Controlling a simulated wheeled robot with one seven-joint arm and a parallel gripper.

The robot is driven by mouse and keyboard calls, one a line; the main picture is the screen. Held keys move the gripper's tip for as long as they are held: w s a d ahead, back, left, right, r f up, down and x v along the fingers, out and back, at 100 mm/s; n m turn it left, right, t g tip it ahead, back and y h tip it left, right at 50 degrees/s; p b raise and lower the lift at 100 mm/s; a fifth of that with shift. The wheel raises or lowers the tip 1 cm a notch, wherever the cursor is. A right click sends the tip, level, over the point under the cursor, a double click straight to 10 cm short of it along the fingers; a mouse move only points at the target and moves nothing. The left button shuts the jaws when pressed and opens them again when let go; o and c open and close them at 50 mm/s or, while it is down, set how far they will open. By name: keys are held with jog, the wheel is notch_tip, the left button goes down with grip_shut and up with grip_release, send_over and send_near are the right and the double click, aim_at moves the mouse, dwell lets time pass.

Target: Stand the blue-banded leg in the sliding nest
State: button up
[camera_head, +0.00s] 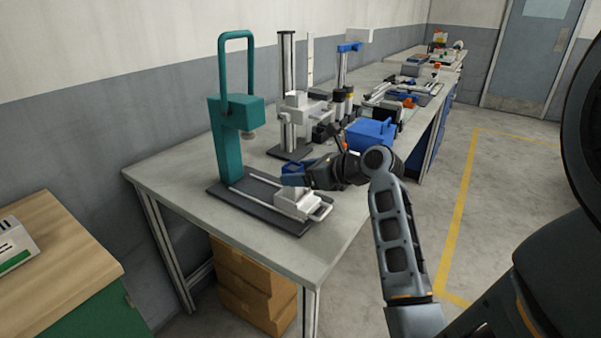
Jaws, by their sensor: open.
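The sliding nest (296,201) is a pale block with a loop handle at its front. It sits on two rails of a dark base plate (258,208), at the front end, in front of a teal press (235,125). My gripper (296,174) is open, just above and behind the nest, pointing left. Dark blue shows at its tip; I cannot tell whether this is its fingers or a part. I cannot make out the blue-banded leg for certain. The nest's top is partly hidden by the gripper.
The teal press has a tall loop handle above the rails. A column stand (287,90) and a blue bin (371,133) stand behind my gripper on the grey bench (190,190). More equipment crowds the far end. The bench's front left corner is clear.

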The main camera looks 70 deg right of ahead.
jog(key=v, duration=1.2)
jog(key=shift+s, duration=0.1)
